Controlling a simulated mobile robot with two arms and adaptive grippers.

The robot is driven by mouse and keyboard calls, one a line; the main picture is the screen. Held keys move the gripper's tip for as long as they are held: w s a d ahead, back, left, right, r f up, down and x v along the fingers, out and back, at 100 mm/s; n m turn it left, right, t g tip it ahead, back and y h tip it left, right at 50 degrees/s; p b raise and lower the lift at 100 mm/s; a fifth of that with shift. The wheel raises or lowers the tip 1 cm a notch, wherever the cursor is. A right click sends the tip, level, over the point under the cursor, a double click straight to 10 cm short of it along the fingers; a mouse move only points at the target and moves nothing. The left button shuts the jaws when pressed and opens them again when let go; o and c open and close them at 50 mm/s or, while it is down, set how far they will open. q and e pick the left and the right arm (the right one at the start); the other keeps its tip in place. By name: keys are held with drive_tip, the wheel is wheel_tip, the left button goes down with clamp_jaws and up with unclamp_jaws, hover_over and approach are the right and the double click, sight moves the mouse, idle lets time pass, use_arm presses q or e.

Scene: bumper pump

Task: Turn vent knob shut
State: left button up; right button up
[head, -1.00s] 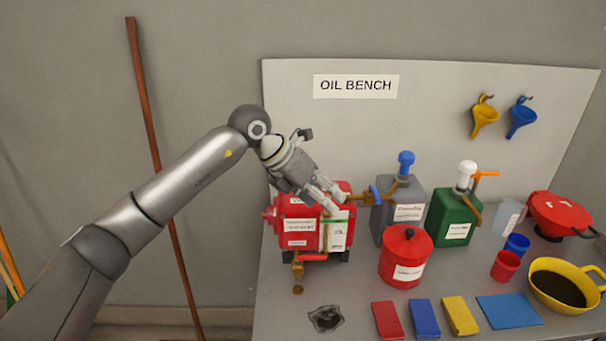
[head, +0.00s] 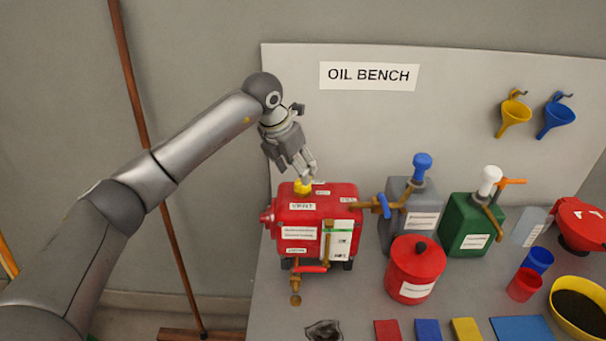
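The vent knob (head: 303,188) is a small yellow knob on top of the red tank (head: 300,214), above a label that seems to read VENT. My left gripper (head: 309,178) points down right at the knob, its fingertips at or just above it. The fingers look close together and partly cover the knob; whether they touch or grip it cannot be told. My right gripper is not in the head view.
A brass pipe with a blue-handled valve (head: 384,205) leaves the tank's right side. A brass tap with a red lever (head: 310,269) is at its lower front. A red can (head: 415,272), grey jug (head: 425,221) and green jug (head: 465,238) stand to the right.

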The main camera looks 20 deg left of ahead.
use_arm(q)
drive_tip(key=x, duration=0.3)
drive_tip(key=shift+w+f+p, duration=0.15)
drive_tip(key=shift+w+p, duration=0.05)
drive_tip(key=shift+p, duration=0.2)
drive_tip(key=x, duration=0.2)
drive_tip(key=shift+w+d+f, duration=0.1)
drive_tip(key=shift+f, duration=0.15)
drive_tip(key=c, duration=1)
drive_tip(key=shift+o, duration=0.2)
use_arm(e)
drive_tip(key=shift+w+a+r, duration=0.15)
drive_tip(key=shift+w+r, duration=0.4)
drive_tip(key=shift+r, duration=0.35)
